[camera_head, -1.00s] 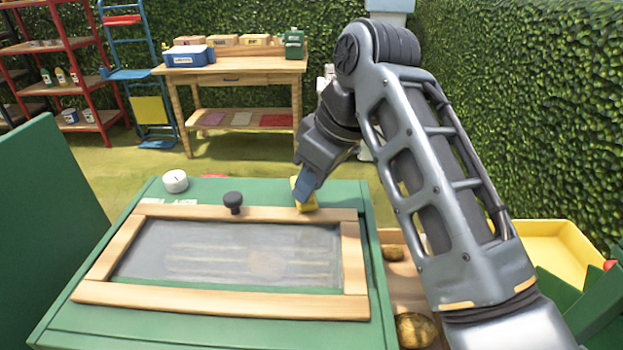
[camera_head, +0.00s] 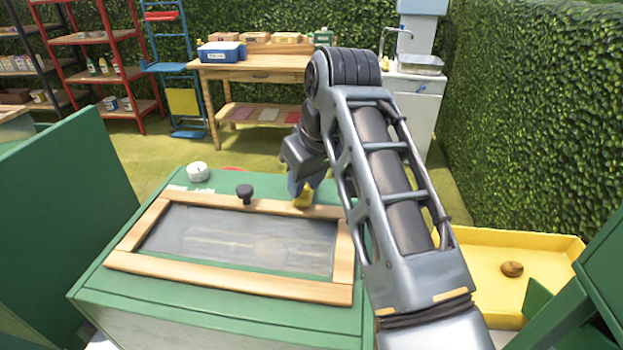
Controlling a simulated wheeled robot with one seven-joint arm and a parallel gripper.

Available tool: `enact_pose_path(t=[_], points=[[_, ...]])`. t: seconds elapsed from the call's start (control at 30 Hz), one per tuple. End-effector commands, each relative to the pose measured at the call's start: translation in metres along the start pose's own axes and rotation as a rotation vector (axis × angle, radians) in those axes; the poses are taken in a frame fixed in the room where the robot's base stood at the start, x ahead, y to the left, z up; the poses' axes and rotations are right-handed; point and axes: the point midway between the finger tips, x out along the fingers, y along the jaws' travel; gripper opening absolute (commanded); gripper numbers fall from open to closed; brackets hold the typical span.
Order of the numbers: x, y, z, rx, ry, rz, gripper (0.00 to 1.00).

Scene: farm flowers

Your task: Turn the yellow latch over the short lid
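The yellow latch (camera_head: 304,198) sits at the back edge of the wood-framed, glazed lid (camera_head: 230,291) on a green box (camera_head: 100,282), right of a dark knob (camera_head: 245,193). My gripper (camera_head: 297,188) points down at the latch, its bluish fingertip part right beside or on it. The gripper and the latch overlap in the picture, so I cannot tell whether they touch or whether the fingers are closed on it. The gripper's far side is hidden.
A white round dial (camera_head: 197,171) sits at the box's back left corner. A yellow tray (camera_head: 490,262) with a brown lump (camera_head: 512,269) lies to the right. Green panels (camera_head: 70,190) stand at the left. Behind are a wooden bench (camera_head: 262,75) and a sink (camera_head: 414,65).

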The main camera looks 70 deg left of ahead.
Motion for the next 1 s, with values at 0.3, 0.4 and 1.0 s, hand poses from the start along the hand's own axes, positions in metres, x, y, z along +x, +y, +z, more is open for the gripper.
enact_pose_path(t=[0.3,0.4,1.0], points=[[0.000,0.000,0.000,0.000,0.000,-0.001,0.54],[0.000,0.000,0.000,0.000,0.000,-0.001,0.54],[-0.067,0.001,0.000,-0.001,0.002,0.001,0.54]])
